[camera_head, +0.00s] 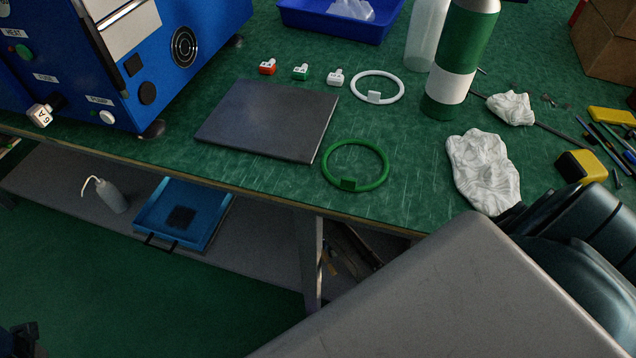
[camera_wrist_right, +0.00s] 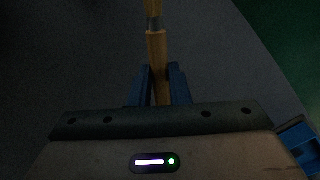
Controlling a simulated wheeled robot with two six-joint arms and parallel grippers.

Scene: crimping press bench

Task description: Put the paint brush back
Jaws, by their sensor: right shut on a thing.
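The paint brush (camera_wrist_right: 157,50) shows in the right wrist view as a light wooden handle with a grey metal band near the top edge. My right gripper (camera_wrist_right: 161,72) is shut on its wooden handle, with one blue finger on each side. The brush's far end runs out of the top of that view, so the bristles are not seen. In the head view the right gripper and the brush are hidden, with a large grey part of my arm at the lower right. My left gripper cannot be made out.
A green bench top (camera_head: 420,205) holds a blue press (camera_head: 150,60), grey plate (camera_head: 268,120), green ring (camera_head: 327,160), white ring (camera_head: 402,92), bottle (camera_head: 461,60) and crumpled cloth (camera_head: 482,170). A lower shelf (camera_head: 60,175) carries a blue tray (camera_head: 150,215) and a squeeze bottle (camera_head: 112,197).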

